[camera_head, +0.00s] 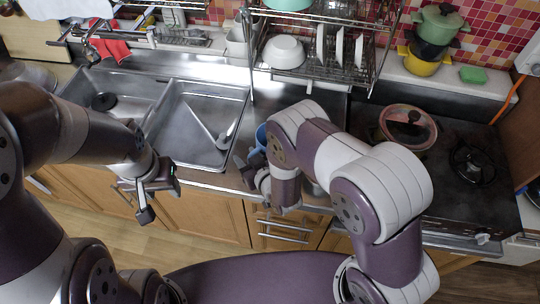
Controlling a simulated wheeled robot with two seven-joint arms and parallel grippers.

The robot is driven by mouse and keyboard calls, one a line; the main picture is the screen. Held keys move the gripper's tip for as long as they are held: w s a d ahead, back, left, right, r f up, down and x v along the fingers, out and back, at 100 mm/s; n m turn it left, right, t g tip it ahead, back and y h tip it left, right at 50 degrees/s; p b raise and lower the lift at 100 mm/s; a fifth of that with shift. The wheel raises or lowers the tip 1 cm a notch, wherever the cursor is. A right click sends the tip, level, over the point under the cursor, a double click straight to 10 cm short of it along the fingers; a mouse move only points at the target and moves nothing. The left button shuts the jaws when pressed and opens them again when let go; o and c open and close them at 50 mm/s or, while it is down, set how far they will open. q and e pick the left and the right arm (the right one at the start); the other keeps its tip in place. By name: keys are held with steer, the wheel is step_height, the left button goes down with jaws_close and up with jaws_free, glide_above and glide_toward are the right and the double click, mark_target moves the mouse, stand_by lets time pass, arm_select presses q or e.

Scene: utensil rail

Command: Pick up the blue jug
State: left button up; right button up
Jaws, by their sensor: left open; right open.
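A blue jug (261,134) stands on the steel counter just right of the sink. Most of it is hidden behind my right arm and gripper, and only part of its blue side shows. My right gripper (250,172) is open close in front of the jug; I cannot tell whether it touches it. My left gripper (147,200) is open and empty, above the floor in front of the sink cabinets, apart from the jug.
A double steel sink (190,120) lies left of the jug. A dish rack (320,60) with a white bowl (284,52) and plates stands behind. A lidded pan (408,127) sits on the stove at right. Stacked pots (430,50) stand at the back right.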

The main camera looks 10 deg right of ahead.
jaws_close()
steer(key=shift+r, duration=0.1)
